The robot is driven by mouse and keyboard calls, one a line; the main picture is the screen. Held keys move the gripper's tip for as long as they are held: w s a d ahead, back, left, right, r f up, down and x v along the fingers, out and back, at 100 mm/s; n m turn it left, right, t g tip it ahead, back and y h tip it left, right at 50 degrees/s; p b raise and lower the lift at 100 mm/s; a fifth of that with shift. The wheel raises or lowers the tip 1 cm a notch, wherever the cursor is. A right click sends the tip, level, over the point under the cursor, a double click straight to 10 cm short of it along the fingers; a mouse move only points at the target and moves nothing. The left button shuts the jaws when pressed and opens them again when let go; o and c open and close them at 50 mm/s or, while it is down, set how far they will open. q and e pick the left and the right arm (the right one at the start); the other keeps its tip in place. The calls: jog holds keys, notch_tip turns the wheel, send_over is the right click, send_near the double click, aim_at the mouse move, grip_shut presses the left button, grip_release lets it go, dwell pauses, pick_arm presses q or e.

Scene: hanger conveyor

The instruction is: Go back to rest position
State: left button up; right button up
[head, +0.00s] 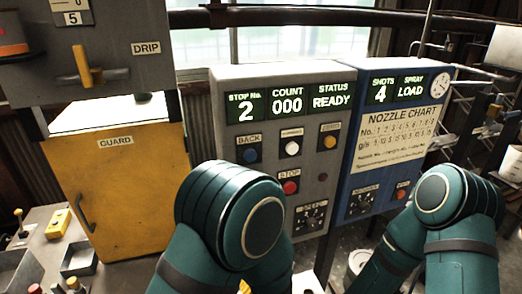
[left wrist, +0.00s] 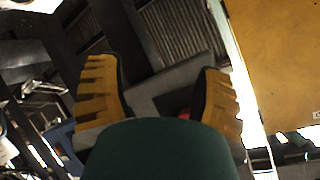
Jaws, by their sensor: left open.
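My left gripper (left wrist: 158,82) shows in the left wrist view with its two yellow ribbed fingers spread wide apart. It is open, and nothing is between the fingers. In the head view my two teal arms are bent, with rounded joints in front of the control panels. My left gripper is mostly hidden there behind my arm. My right gripper does not show in either view.
A grey control panel (head: 228,160) reads stop 2, count 000, status READY. A blue panel (head: 361,203) beside it reads shots 4, spray LOAD. A yellow guard door (head: 130,185) with a handle stands at left. Racks and hoses crowd the right side.

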pick_arm(q)
jog(key=s+a+f+n+g+h+b, duration=0.1)
jog(key=s+a+f+n+g+h, duration=0.2)
jog(key=f, duration=0.4)
jog(key=s+a+f+n+g+h+b, duration=0.1)
jog(key=s+a+f+n+g+h, duration=0.2)
jog(key=s+a+f+g, duration=0.3)
jog(key=shift+s+a+f+n+g+h, duration=0.25)
jog(key=shift+a+f+n+g, duration=0.35)
jog(key=shift+f, duration=0.35)
